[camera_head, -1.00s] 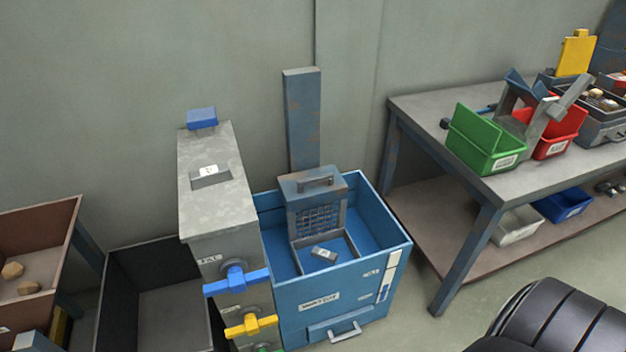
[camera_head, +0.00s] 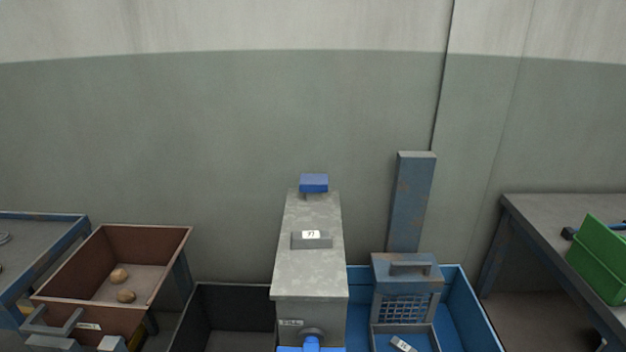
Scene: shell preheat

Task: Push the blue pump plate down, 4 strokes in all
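The blue pump plate (camera_head: 314,183) is a small block at the far top end of a tall grey metal cabinet (camera_head: 309,246). It sits slightly above the cabinet top on a short stem. A small sign with dark marks (camera_head: 311,235) stands on the cabinet top. A blue valve handle (camera_head: 311,345) shows at the bottom edge on the cabinet's front.
A blue tub (camera_head: 463,309) with a grey cage box (camera_head: 406,282) stands right of the cabinet. A dark bin (camera_head: 232,295) and a brown bin (camera_head: 155,241) with brown lumps are on the left. A workbench (camera_head: 540,217) with a green bin (camera_head: 602,262) is at right.

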